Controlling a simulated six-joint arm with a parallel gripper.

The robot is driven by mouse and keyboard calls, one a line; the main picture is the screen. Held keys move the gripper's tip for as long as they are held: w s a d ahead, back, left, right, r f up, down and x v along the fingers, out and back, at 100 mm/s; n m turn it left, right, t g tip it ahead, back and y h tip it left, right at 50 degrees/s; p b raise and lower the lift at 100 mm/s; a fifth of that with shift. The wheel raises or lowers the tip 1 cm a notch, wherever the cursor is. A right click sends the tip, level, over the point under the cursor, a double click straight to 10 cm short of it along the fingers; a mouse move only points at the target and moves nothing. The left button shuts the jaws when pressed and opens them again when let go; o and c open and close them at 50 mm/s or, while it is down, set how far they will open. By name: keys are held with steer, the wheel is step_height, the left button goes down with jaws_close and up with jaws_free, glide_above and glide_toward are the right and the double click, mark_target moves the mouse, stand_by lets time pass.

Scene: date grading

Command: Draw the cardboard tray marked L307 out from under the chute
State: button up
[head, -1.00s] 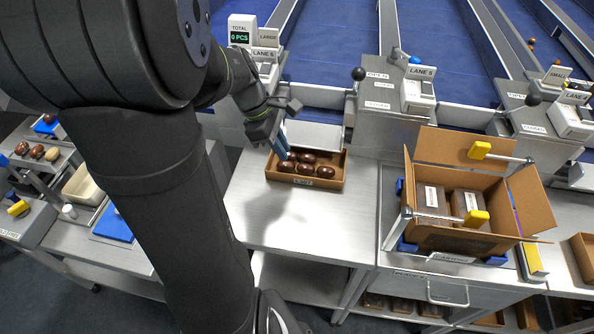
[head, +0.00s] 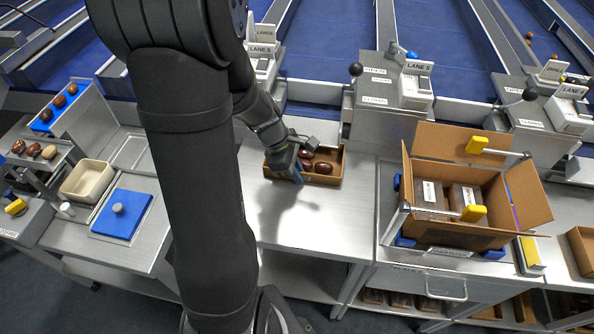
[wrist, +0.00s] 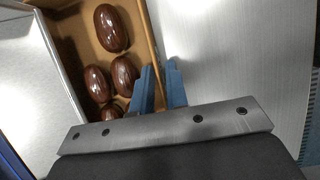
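The brown cardboard tray (head: 335,166) stands on the steel bench below the chute (head: 315,130), with several glossy dark dates (wrist: 110,28) in it. Its front label is hidden behind my gripper, so I cannot read the mark now. My gripper (head: 296,174) reaches down at the tray's front wall. In the wrist view the tray wall (wrist: 151,45) runs between the two blue fingers of my gripper (wrist: 161,85), one inside and one outside. The fingers are close together and appear shut on the wall.
The bench (head: 310,230) is clear in front of the tray. An open cardboard box (head: 525,200) with dark packs stands to the right, with yellow-handled clamps. To the left are a blue lidded plate (head: 122,215) and a cream bin (head: 87,180).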

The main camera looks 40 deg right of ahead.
jaws_close()
steer(key=shift+s+a, duration=0.1)
steer(key=shift+s+a, duration=5.6)
steer(key=shift+o, duration=1.5)
jaws_free()
steer(key=v, duration=1.2)
